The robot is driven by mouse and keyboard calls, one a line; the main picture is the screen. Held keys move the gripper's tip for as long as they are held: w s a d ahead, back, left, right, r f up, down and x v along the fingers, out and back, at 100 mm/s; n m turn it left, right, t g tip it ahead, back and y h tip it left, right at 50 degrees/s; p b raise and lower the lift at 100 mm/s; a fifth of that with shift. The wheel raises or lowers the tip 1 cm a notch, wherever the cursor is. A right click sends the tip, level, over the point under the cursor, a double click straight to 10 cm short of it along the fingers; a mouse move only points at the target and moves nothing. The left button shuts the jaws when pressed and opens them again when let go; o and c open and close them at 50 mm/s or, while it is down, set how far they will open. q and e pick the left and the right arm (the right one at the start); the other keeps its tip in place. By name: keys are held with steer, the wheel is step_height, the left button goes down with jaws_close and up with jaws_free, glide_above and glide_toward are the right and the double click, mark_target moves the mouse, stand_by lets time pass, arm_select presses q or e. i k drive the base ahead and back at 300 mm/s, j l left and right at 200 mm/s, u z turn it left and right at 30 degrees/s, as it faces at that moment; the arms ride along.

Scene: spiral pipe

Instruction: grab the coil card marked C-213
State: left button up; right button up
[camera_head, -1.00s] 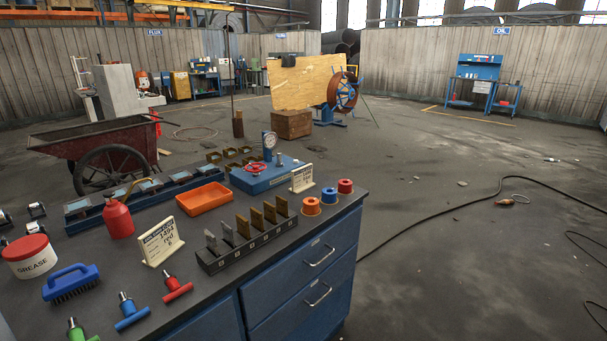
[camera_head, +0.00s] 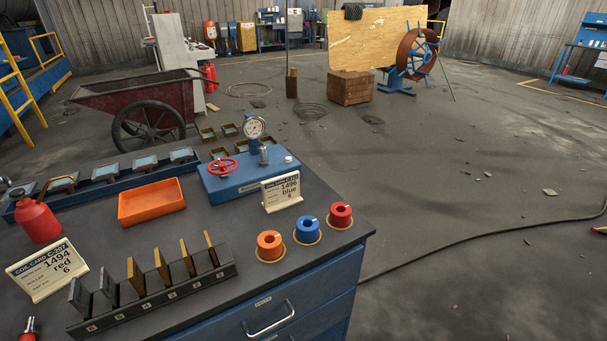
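Two cream coil cards stand on the dark bench top. The nearer card (camera_head: 48,270), at the left, reads C-207, 1494, red, 6. The farther card (camera_head: 282,193) stands upright in front of the blue press's right end and reads 1496, blue; its heading number is too small to read surely, but it is the only other coil card I see. Neither of my grippers is in view.
A blue press with a red handwheel (camera_head: 222,166) and a gauge stands behind the farther card. Orange, blue and red spools (camera_head: 307,229) stand right of centre. A slotted rack (camera_head: 155,299) with upright plates fills the front. An orange tray (camera_head: 151,201) lies at left.

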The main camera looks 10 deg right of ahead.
mark_target(279, 192)
steer(key=i+l, duration=0.15)
steer(key=l, duration=0.25)
steer(key=i+l+u, duration=0.15)
steer(key=l, duration=0.2)
steer(key=i+l, duration=0.2)
steer(key=l, duration=0.2)
steer(key=u, duration=0.05)
